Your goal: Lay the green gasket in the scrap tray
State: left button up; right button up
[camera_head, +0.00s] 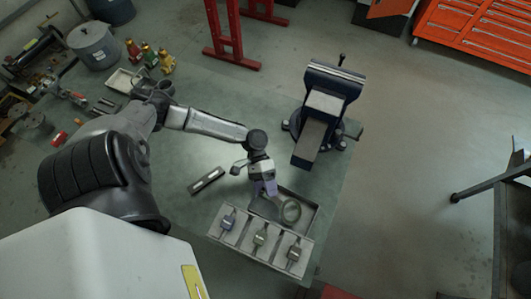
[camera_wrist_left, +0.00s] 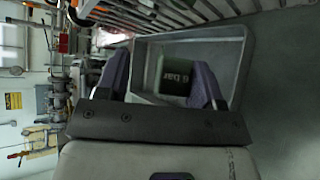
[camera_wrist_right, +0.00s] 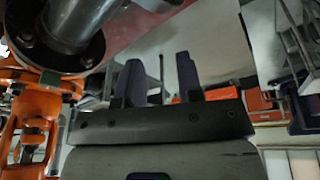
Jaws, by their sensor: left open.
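My left gripper (camera_head: 266,192) is low over a grey open tray (camera_head: 311,213) at the table's front edge. In the left wrist view its purple fingers (camera_wrist_left: 163,90) are apart, on either side of a dark green piece marked "6 bar" (camera_wrist_left: 175,78), inside the tray walls (camera_wrist_left: 233,52). I cannot tell whether the fingers touch it. In the head view a dark flat piece (camera_head: 264,208) lies under the gripper, beside a grey-green ring (camera_head: 291,211) in the tray. My right gripper (camera_wrist_right: 158,82) shows only in its wrist view, fingers apart with nothing seen between them.
A divided box (camera_head: 245,244) with several metal parts stands in front of the tray. A blue vise (camera_head: 325,110) stands behind, right. A dark bar-shaped part (camera_head: 207,180) lies left of the gripper. A bucket (camera_head: 94,46) and brass fittings (camera_head: 150,57) are far left. Mid-table is mostly clear.

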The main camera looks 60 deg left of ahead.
pick_arm(q)
jog(key=shift+a, duration=0.1)
jog(key=b+v, duration=0.1)
jog(key=v, duration=1.2)
jog(key=shift+a+r, duration=0.2)
jog(key=shift+a, duration=0.1)
dwell(0.3)
